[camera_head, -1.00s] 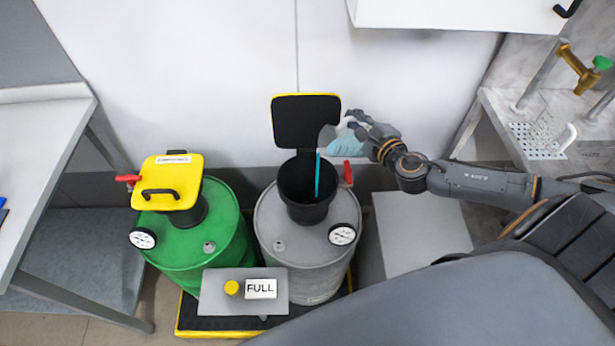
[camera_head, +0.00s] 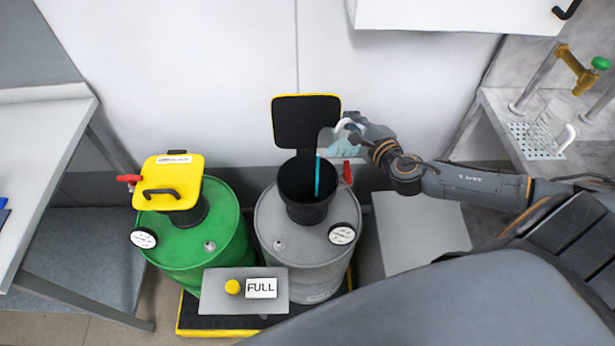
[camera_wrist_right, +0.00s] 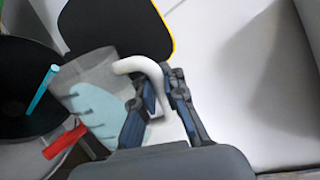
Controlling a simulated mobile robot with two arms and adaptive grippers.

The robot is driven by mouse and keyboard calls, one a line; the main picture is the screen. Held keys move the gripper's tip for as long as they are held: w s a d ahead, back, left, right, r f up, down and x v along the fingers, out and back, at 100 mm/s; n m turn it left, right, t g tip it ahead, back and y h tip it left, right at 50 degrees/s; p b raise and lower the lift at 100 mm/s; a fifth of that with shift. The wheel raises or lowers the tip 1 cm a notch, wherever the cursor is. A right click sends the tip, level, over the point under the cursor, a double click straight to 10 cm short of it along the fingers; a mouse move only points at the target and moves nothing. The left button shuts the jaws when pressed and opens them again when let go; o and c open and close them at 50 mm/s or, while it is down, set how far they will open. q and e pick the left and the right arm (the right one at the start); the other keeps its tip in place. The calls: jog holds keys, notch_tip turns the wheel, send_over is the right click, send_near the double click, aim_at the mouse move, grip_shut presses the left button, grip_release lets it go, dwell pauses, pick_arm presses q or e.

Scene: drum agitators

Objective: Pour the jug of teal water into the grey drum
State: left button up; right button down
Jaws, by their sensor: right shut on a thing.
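My right gripper (camera_head: 360,130) is shut on the white handle (camera_wrist_right: 146,75) of the clear jug (camera_head: 329,137). The jug is tilted over the grey drum's black funnel, with teal water (camera_wrist_right: 98,104) inside. A teal stream (camera_head: 318,176) falls from its lip into the black funnel (camera_head: 305,207) on the grey drum (camera_head: 280,245). The funnel's yellow-edged black lid (camera_head: 306,118) stands open behind. In the right wrist view the stream (camera_wrist_right: 43,86) shows against the dark funnel opening. My left gripper is not in view.
The green drum (camera_head: 195,248) stands to the left with its yellow lid (camera_head: 172,182) shut. A panel with a FULL label (camera_head: 261,288) is in front. Red handles (camera_head: 348,172) flank the funnels. A sink counter (camera_head: 490,98) is at right and a table (camera_head: 45,170) at left.

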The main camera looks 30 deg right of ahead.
aim_at(338, 126)
jog(key=shift+a+n, duration=0.25)
jog(key=shift+n, duration=0.05)
dwell(0.4)
jog(key=shift+w+a+f+n+h+p, duration=0.15)
jog(key=shift+a+n+p, duration=0.15)
jog(key=shift+a+p, duration=0.55)
jog(key=shift+w+a+n+h+p, duration=0.15)
jog(key=shift+a+n+p, duration=0.15)
jog(key=shift+a+p, duration=0.5)
jog(key=shift+d, duration=0.1)
jog(key=shift+f+p, duration=0.1)
jog(key=shift+p, duration=0.35)
jog(key=shift+a, duration=0.2)
